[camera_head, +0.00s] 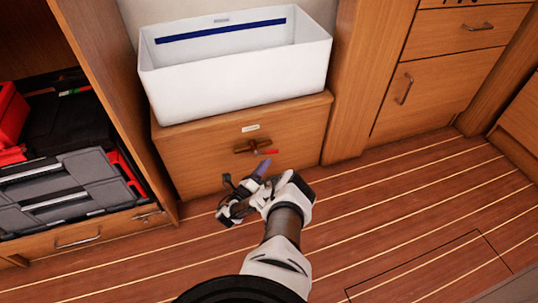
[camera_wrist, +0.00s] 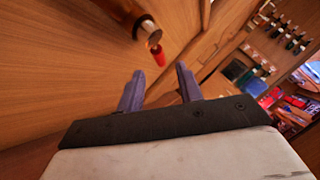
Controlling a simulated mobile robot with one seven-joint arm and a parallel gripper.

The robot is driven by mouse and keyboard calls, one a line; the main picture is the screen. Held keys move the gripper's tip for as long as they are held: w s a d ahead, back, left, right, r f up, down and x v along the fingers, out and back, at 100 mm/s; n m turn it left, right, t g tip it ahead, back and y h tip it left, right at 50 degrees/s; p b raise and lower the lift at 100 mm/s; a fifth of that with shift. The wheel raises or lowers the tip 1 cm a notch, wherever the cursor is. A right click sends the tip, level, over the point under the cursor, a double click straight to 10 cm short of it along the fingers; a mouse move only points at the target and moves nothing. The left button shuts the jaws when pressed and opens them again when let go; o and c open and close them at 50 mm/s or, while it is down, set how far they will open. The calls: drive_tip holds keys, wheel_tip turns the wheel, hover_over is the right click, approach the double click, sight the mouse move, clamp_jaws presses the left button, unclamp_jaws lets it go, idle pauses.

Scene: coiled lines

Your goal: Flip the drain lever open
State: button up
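The drain lever (camera_head: 269,152) has a red handle and sticks out to the right from a brass-brown valve (camera_head: 246,148) on the front of a wooden box. In the wrist view the red lever tip (camera_wrist: 158,54) shows end-on beside the brass fitting (camera_wrist: 149,31), just beyond the fingertips. My gripper (camera_wrist: 158,78) is open, its two purple-grey fingers apart with nothing between them. In the head view my gripper (camera_head: 263,167) is just below the lever, and no contact shows.
A white open bin (camera_head: 235,78) with a blue stripe sits on the wooden box (camera_head: 200,160). Grey and red toolboxes (camera_head: 68,190) fill the shelf at left. Wooden drawers (camera_head: 440,95) stand at right. The plank floor (camera_head: 400,220) is clear at right.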

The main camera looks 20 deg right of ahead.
drive_tip(key=p+v, duration=0.2)
drive_tip(key=v, duration=0.6)
drive_tip(key=shift+s+a, duration=0.25)
drive_tip(key=shift+f, duration=0.1)
drive_tip(key=shift+c, duration=0.5)
